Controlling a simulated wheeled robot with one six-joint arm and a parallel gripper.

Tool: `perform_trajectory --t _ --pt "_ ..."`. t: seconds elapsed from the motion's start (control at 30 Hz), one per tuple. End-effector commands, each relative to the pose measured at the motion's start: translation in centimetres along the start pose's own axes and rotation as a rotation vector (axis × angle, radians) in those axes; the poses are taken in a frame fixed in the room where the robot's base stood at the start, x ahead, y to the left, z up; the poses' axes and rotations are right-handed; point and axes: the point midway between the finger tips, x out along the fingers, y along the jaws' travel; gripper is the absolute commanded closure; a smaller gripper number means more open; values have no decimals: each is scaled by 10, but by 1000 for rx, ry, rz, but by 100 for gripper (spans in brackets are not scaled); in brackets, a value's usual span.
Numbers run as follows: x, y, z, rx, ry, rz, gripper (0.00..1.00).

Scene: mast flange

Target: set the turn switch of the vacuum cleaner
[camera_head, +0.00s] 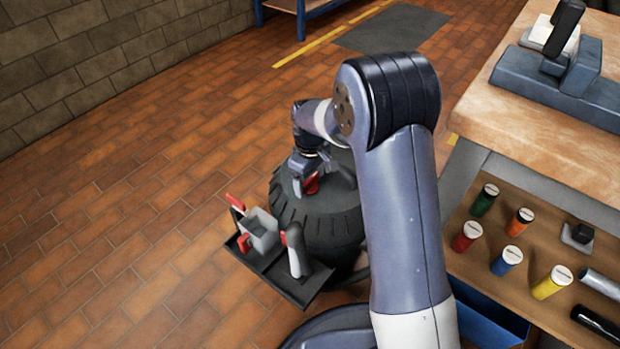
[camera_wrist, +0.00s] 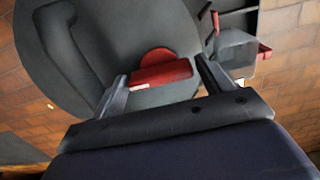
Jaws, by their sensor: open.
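The vacuum cleaner (camera_head: 335,222) is a dark, round-topped drum standing on the tiled floor, partly hidden behind my arm. Its red turn switch (camera_head: 312,184) sits on the top. In the wrist view the switch (camera_wrist: 160,75) is a red bar over a round red base on the grey lid (camera_wrist: 75,55). My gripper (camera_head: 312,172) is over the lid at the switch. In the wrist view my gripper (camera_wrist: 160,82) is open, with one finger on each side of the red bar. I cannot tell whether either finger touches it.
A dark tray (camera_head: 300,290) with a grey cup (camera_head: 262,230) and red-and-grey tools is at the cleaner's front left. A workbench (camera_head: 570,150) with a vise is at right, above a shelf (camera_head: 490,245) with several coloured cylinders. Floor at left is clear.

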Motion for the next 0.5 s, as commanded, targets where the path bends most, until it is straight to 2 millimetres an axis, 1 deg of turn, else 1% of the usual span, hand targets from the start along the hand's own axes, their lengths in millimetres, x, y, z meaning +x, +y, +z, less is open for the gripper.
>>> perform_trajectory --t 0.07,0.4,0.47,0.5 --pt "0 0 0 0 0 0 25" --pt "0 0 0 0 0 0 52" --pt "0 0 0 0 0 0 57" --pt "0 0 0 0 0 0 57"
